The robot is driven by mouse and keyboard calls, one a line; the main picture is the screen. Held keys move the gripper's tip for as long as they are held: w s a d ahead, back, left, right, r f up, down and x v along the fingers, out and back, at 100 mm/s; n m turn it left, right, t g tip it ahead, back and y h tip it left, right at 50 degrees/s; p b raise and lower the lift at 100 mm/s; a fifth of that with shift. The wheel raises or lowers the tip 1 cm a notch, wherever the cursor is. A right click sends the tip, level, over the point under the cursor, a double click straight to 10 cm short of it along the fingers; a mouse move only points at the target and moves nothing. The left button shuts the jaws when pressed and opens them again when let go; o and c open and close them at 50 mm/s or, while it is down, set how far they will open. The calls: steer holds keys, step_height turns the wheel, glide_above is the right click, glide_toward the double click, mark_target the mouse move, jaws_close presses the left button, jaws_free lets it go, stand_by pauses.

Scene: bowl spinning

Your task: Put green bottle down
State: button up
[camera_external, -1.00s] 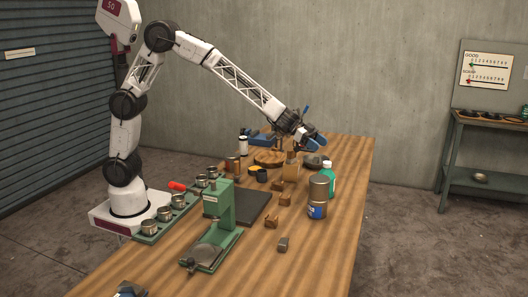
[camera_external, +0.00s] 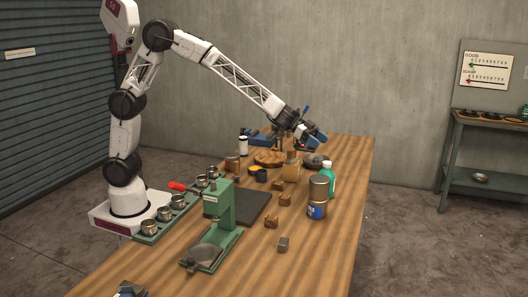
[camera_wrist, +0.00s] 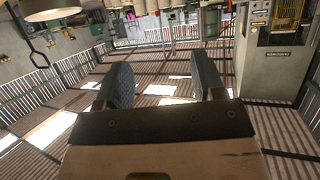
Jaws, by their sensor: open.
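The green bottle (camera_external: 328,180) with a white cap stands upright on the wooden table, near its right edge. A brown can with a blue label (camera_external: 318,197) stands in front of it and hides part of its left side. My gripper (camera_external: 316,137) is above the far end of the table, higher and farther back than the bottle and apart from it. In the wrist view, the two fingers of my gripper (camera_wrist: 168,84) are spread with nothing between them. The bottle does not show in the wrist view.
Small wooden blocks (camera_external: 271,221) lie scattered mid-table. A green press (camera_external: 218,225) stands at the front left, beside a dark mat (camera_external: 250,208). A round wooden board (camera_external: 269,158) and a dark bowl (camera_external: 316,159) are at the back. The table's front right is clear.

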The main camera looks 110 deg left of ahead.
steer(key=s+d+r+n+g+y, duration=0.1)
steer(key=s+d+r+n+y, duration=0.3)
steer(key=s, duration=0.7)
steer(key=s+d+r+g+y, duration=0.1)
steer(key=s+r+y, duration=0.3)
steer(key=s, duration=0.7)
steer(key=s+d+f+g+h, duration=0.1)
steer(key=s+d, duration=0.3)
steer(key=s, duration=0.9)
steer(key=s+d+f+g+h, duration=0.1)
steer(key=s+d+f+g, duration=0.2)
steer(key=s, duration=1)
steer(key=s+d+f+g+h, duration=0.2)
steer(key=s+d+g, duration=0.2)
steer(key=s, duration=0.9)
steer(key=shift+s+d+m, duration=0.25)
steer(key=shift+d+m, duration=0.05)
steer(key=shift+d, duration=0.6)
